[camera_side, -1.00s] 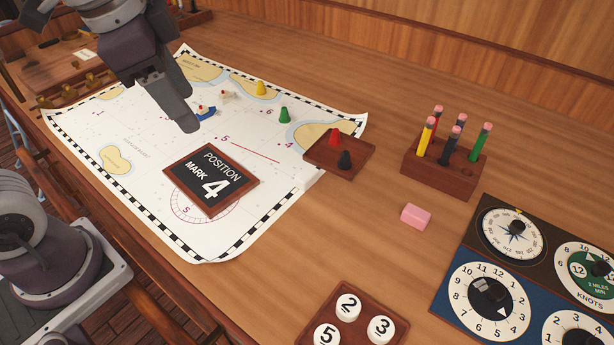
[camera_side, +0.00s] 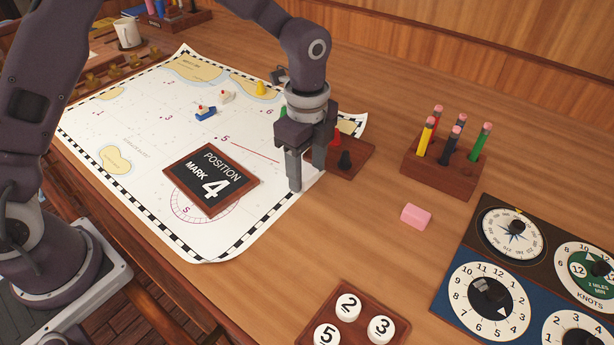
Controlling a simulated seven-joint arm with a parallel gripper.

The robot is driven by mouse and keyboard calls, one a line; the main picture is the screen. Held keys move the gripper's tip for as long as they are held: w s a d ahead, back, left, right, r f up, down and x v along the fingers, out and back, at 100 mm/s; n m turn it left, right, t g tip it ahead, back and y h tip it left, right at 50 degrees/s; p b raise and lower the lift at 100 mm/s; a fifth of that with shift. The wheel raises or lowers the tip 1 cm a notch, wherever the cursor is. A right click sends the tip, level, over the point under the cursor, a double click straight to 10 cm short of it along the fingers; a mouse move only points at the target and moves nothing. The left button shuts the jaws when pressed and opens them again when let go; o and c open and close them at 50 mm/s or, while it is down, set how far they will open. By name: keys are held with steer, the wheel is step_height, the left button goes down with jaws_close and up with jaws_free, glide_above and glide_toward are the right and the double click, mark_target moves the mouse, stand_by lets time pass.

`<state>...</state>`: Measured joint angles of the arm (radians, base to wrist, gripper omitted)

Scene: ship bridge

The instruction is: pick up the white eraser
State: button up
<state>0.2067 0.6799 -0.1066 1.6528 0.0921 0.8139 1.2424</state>
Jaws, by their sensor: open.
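The white eraser (camera_side: 312,181) is a small white block at the right edge of the chart, near the wooden tray; my fingers hide part of it. My gripper (camera_side: 308,178) points down at it, jaws open, with one finger on its left side in the picture and the other behind it. I cannot tell whether the fingers touch the eraser or how far their tips are above the table. A pink eraser (camera_side: 416,216) lies apart on the bare table to the right.
The tray (camera_side: 361,155) with red and black pawns is close on the right of my gripper. A "Position Mark 4" plaque (camera_side: 211,180) lies on the chart (camera_side: 130,190). A pencil block (camera_side: 440,170) and dial panel (camera_side: 490,265) stand further right.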

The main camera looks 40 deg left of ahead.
mark_target(307, 173)
steer(key=c, duration=1.1)
step_height(307, 173, up, 10)
steer(key=shift+r, duration=0.1)
